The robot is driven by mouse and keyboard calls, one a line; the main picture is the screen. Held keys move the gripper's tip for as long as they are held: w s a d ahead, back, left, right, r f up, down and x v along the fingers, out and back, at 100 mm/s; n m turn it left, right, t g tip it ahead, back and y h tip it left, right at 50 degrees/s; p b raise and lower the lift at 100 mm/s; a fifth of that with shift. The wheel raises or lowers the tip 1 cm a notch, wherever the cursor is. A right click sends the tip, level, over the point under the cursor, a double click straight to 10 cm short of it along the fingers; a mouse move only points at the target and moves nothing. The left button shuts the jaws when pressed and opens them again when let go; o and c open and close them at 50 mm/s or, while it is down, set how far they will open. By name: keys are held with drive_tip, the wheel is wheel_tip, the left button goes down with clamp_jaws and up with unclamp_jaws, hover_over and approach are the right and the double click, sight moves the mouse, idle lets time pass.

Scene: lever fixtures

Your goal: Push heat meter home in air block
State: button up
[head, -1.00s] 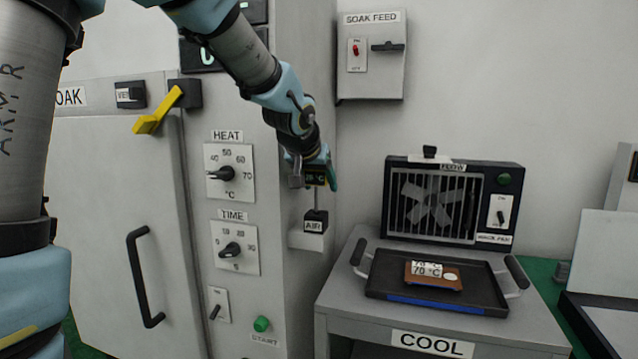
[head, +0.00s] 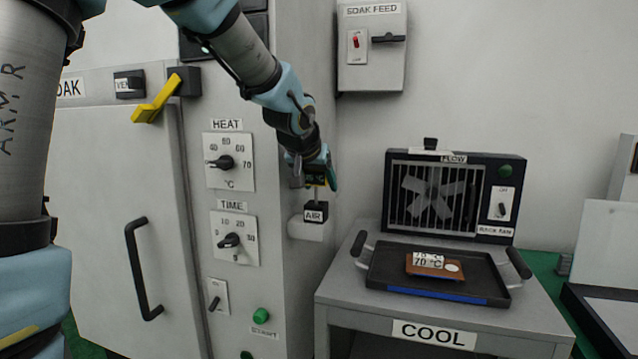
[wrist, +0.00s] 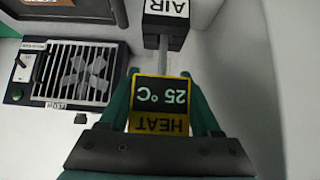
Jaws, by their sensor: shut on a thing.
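My gripper (head: 318,178) is shut on the heat meter (wrist: 160,105), a black and yellow box. Its display reads 25 °C and shows upside down in the wrist view. The fingers (wrist: 160,100) are on either side of the box. The meter's thin metal probe (wrist: 163,60) runs from the box to the black AIR block (wrist: 168,22). In the head view the meter (head: 316,180) is upright just above the AIR block (head: 315,212), with a short length of probe showing between them. The probe's tip is hidden in or behind the block.
The cabinet with HEAT dial (head: 227,163) and TIME dial (head: 230,240) stands left of the block. A fan unit (head: 450,195) and a tray (head: 385,262) sit on the COOL table (head: 340,285) to the right. The wall between is clear.

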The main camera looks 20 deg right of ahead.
drive_tip(key=shift+f+b, duration=0.85)
drive_tip(key=shift+f, duration=0.15)
drive_tip(key=o, duration=1.4)
drive_tip(key=shift+r, duration=0.1)
drive_tip(key=p+v, duration=0.1)
drive_tip(key=v, duration=0.9)
drive_tip(key=shift+s+a+r+p, duration=0.15)
drive_tip(key=shift+s+r+p, duration=0.05)
drive_tip(key=shift+r+p, duration=0.1)
